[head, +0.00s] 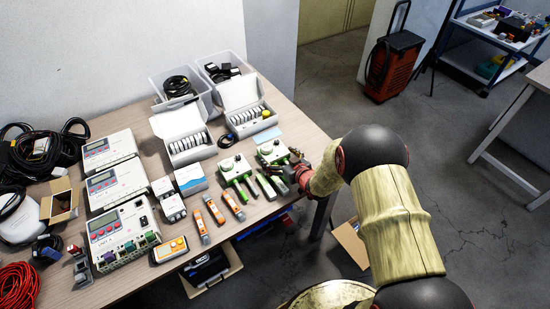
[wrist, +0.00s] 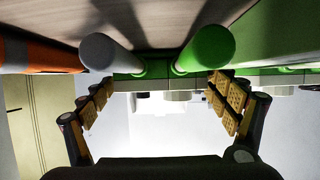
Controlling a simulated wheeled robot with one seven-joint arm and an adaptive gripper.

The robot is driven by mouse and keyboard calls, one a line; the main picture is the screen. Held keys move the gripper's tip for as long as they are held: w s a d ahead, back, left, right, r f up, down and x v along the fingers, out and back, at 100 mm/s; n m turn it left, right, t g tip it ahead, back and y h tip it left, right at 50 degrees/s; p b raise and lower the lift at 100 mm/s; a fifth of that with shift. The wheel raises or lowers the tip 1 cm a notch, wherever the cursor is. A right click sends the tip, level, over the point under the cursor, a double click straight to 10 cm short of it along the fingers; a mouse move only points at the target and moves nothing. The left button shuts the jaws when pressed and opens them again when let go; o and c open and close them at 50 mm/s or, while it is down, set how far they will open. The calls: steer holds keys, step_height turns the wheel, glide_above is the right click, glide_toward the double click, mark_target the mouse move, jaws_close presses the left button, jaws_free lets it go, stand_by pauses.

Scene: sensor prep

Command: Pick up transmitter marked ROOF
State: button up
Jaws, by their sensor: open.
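Two green transmitter-like units with knobs and rod-like handles lie near the table's front edge in the head view, a left one (head: 236,167) and a right one (head: 271,153). No ROOF marking is legible, so I cannot tell which one bears it. My gripper (head: 296,173) is beside the right unit's rods, partly hidden by my arm. In the wrist view my gripper (wrist: 158,105) is open, with yellow-padded fingers spread. A green rod end (wrist: 208,48) and a grey rod end (wrist: 100,50) show close up, with a green body behind. Nothing is visibly gripped.
Orange handhelds (head: 234,205) and an orange-faced box (head: 170,249) lie left of the green units. Several white control units (head: 120,228), open boxes of discs (head: 186,138) and cable bins (head: 183,88) crowd the table (head: 275,97). Open floor lies to the right.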

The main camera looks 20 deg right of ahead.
steer(key=shift+b+x, duration=0.35)
steer(key=shift+x, duration=1.05)
steer(key=shift+c, duration=1.4)
steer(key=c, duration=0.9)
